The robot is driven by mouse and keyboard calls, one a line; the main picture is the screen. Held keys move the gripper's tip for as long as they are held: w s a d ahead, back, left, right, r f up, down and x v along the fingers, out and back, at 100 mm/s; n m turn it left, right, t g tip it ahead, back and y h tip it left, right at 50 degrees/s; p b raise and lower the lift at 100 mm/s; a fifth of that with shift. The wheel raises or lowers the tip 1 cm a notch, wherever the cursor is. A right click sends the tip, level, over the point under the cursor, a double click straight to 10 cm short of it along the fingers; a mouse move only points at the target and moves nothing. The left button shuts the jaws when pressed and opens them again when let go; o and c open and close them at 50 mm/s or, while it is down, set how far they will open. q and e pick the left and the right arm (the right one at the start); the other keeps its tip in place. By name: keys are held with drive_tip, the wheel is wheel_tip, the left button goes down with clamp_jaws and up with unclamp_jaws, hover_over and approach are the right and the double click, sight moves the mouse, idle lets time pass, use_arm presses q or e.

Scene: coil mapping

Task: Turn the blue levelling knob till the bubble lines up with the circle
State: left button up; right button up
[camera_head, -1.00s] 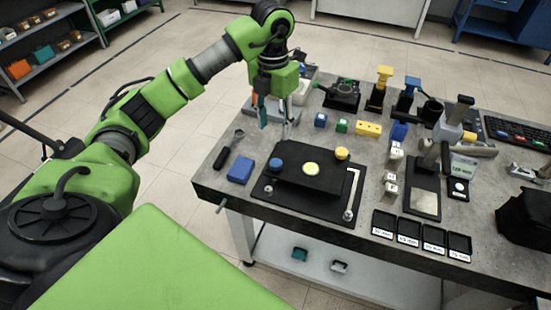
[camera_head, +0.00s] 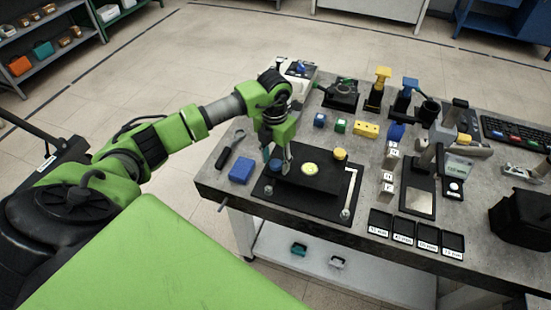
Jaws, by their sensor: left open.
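The black levelling plate (camera_head: 314,182) lies on the front left of the workbench. The blue levelling knob (camera_head: 276,165) is at its left corner, partly hidden by my gripper. A yellow knob (camera_head: 340,154) is at its back right. The round yellow-green bubble level (camera_head: 310,169) sits on the plate's top; the bubble against the circle is too small to tell. My left gripper (camera_head: 277,158) points down with its open fingers right at the blue knob, one to each side as far as I can see. Contact cannot be told. My right gripper is not in view.
A blue block (camera_head: 241,169) and a dark-handled tool (camera_head: 229,150) lie left of the plate. Small coloured blocks, such as a yellow one (camera_head: 366,129), stand behind. White cubes (camera_head: 387,180) and black labelled trays (camera_head: 404,228) are to the right.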

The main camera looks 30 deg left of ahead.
use_arm(q)
drive_tip(key=c, duration=1.1)
drive_tip(key=n, duration=0.3)
drive_tip(key=shift+n+b, duration=0.35)
drive_tip(key=shift+n, duration=0.05)
drive_tip(key=n, duration=0.4)
drive_tip(key=shift+n, duration=0.3)
drive_tip(key=n, duration=0.4)
drive_tip(key=shift+w+r, duration=0.1)
drive_tip(key=shift+w+n, duration=0.1)
drive_tip(key=shift+n, duration=1.9)
drive_tip(key=shift+r, duration=0.1)
